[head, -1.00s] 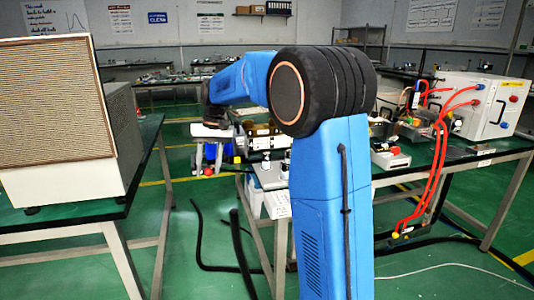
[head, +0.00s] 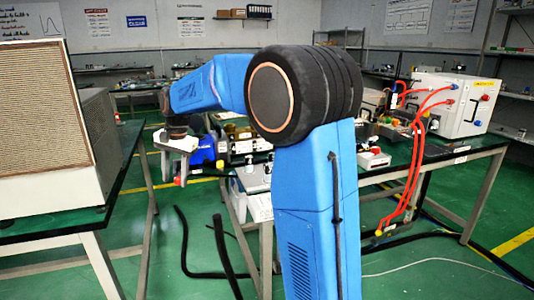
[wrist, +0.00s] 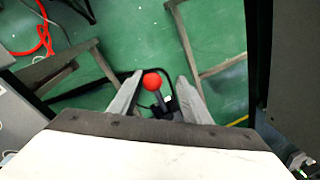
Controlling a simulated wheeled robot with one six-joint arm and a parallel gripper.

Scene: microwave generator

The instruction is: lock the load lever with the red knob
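The red knob (wrist: 152,81) is a round ball on top of a short dark lever (wrist: 161,103) in the wrist view. It appears between the two grey fingers of my gripper (wrist: 161,76), nearer the left one, with gaps on both sides. How far the knob lies beyond the fingertips is hard to tell. My gripper (head: 175,162) is open and points down in the head view, at the near left end of the bench.
A blue part (head: 205,150) stands close to the right of my gripper in the head view. A big white box with a mesh front (head: 45,115) stands on the left table. A white cabinet with red cables (head: 452,104) stands on the right bench. Green floor lies between the tables.

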